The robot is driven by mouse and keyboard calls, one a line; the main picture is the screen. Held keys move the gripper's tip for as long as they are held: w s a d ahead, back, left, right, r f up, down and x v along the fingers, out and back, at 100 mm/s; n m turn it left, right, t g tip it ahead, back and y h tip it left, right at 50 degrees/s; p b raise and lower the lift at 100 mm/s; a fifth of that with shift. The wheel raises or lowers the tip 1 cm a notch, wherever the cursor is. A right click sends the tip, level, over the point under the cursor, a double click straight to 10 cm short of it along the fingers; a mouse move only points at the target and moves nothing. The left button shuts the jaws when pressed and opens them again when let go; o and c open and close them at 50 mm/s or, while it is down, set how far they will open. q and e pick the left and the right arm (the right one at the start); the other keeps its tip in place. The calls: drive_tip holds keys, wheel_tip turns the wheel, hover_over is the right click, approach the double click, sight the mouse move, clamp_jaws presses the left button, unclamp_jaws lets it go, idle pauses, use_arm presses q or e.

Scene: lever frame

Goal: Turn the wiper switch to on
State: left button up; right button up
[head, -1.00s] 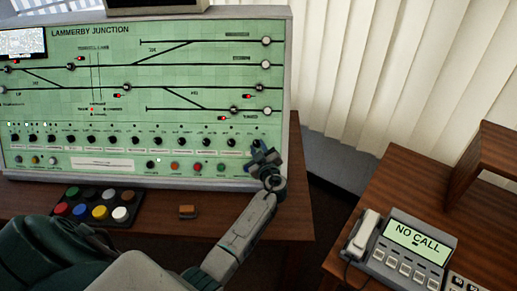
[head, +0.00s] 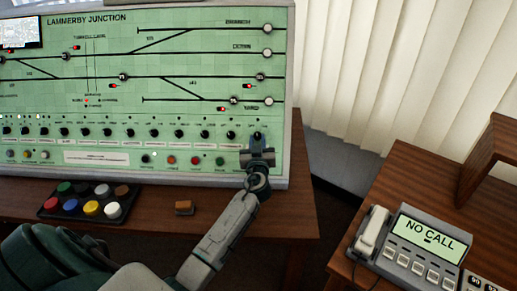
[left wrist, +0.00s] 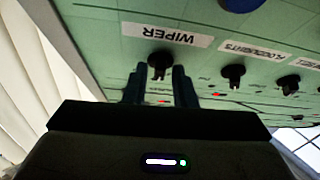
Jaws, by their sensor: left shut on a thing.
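The wiper switch (left wrist: 161,62) is a small black rotary knob under a white label reading WIPER in the left wrist view, which shows the panel upside down. In the head view the knob (head: 257,135) is the rightmost of the lower row on the green panel (head: 200,55). My left gripper (head: 257,146) is at this knob, and in the left wrist view its two dark fingers (left wrist: 160,84) are on either side of it, shut on it. The fingers hide part of the knob. My right gripper is not in view.
Several more black knobs run left along the row; the nearest one (left wrist: 232,74) is close to my fingers. A tray of coloured buttons (head: 90,200) and a small orange-brown block (head: 184,208) are on the desk. A phone (head: 410,250) reading NO CALL stands at the right.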

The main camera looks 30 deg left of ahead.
use_arm(q)
drive_tip(key=m+t+h, duration=0.1)
drive_tip(key=m, duration=0.1)
drive_tip(key=shift+s+a+m+h, duration=0.1)
drive_tip(key=shift+a+m+h, duration=0.05)
drive_tip(key=shift+m+h, duration=0.2)
drive_tip(key=m, duration=0.1)
drive_tip(key=m+h+p, duration=0.1)
drive_tip(key=shift+a+r+m+t+h, duration=0.1)
drive_tip(key=shift+r+m+t+h, duration=0.15)
drive_tip(key=shift+m+t, duration=0.1)
drive_tip(key=shift+m+h+p, duration=0.3)
drive_tip(key=shift+m, duration=0.3)
clamp_jaws()
drive_tip(key=m+h+p, duration=0.1)
drive_tip(key=m+p, duration=0.1)
drive_tip(key=shift+s+a+r+m+h, duration=0.1)
drive_tip(key=shift+a+r+m+h, duration=0.1)
drive_tip(key=shift+m+h, duration=0.2)
drive_tip(key=shift+m+p, duration=0.4)
drive_tip(key=shift+p, duration=0.15)
drive_tip(key=shift+f+m+h+p, duration=0.1)
drive_tip(key=shift+m+h+p, duration=0.3)
drive_tip(key=shift+h, duration=0.1)
drive_tip(key=shift+f+m, duration=0.1)
drive_tip(key=shift+m, duration=0.2)
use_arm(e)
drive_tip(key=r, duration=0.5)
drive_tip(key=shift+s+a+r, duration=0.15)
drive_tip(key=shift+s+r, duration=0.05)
